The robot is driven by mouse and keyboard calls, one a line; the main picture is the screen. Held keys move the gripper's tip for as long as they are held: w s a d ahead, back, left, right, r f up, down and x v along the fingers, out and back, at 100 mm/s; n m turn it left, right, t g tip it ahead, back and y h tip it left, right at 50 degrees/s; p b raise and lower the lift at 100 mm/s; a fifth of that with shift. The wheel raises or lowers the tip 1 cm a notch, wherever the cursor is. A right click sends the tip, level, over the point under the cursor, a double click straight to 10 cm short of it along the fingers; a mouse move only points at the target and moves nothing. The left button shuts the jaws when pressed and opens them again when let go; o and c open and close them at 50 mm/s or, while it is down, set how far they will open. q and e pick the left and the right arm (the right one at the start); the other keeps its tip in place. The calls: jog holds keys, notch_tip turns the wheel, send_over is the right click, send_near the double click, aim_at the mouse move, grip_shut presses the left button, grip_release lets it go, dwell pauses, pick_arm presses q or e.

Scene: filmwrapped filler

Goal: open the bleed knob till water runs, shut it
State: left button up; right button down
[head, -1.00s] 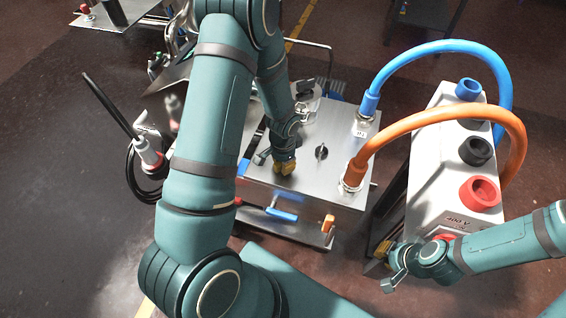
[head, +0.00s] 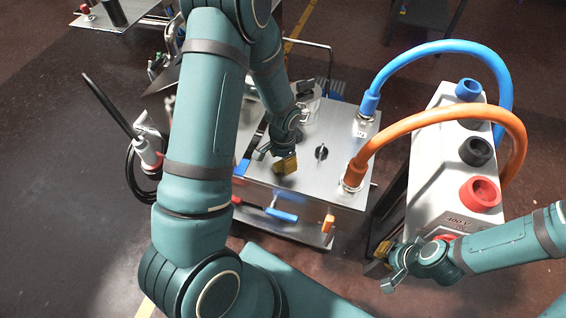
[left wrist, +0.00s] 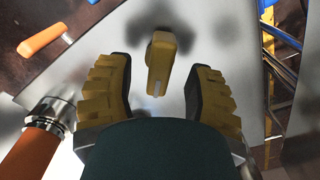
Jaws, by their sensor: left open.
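A yellow knob (left wrist: 160,60) with a pale mark at its near end stands on a metal plate in the left wrist view. It sits between the two ridged yellow fingers of my left gripper (left wrist: 162,88), with a gap on each side. The left gripper is open. In the head view the left gripper (head: 284,166) is low over the top of the steel box (head: 318,120) and hides the yellow knob. A small black knob (head: 321,152) is just right of it. My right gripper (head: 385,268) is at the lower right, beside the grey-white unit; its opening is unclear.
Blue (head: 440,48) and orange (head: 440,118) hoses arch from the box to the grey-white unit (head: 436,180). Blue (head: 281,215) and orange (head: 328,223) handles are on the box's front. A white-and-red fitting (head: 149,154) with black cable is left of my arm.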

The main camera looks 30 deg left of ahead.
pick_arm(q)
notch_tip(320, 180, up, 10)
jog(key=shift+f, duration=0.15)
dwell(0.6)
jog(key=s+d+f, duration=0.1)
jog(key=d+f, duration=0.1)
jog(key=d, duration=0.1)
jog(key=s+d+f+n+h, duration=0.1)
jog(key=d+f, duration=0.2)
jog(key=s+d+f+n+h, duration=0.1)
jog(key=d+f, duration=0.1)
jog(key=d, duration=0.1)
jog(key=shift+s+f, duration=0.2)
jog(key=shift+f, duration=0.05)
jog(key=s+d+f+n+t+h, duration=0.1)
jog(key=s+d+f+n, duration=0.4)
jog(key=d, duration=0.3)
jog(key=shift+s+d+t+h, duration=0.2)
jog(key=shift+s+t+h, duration=0.15)
jog(key=shift+s, duration=0.35)
jog(key=shift+f, duration=0.1)
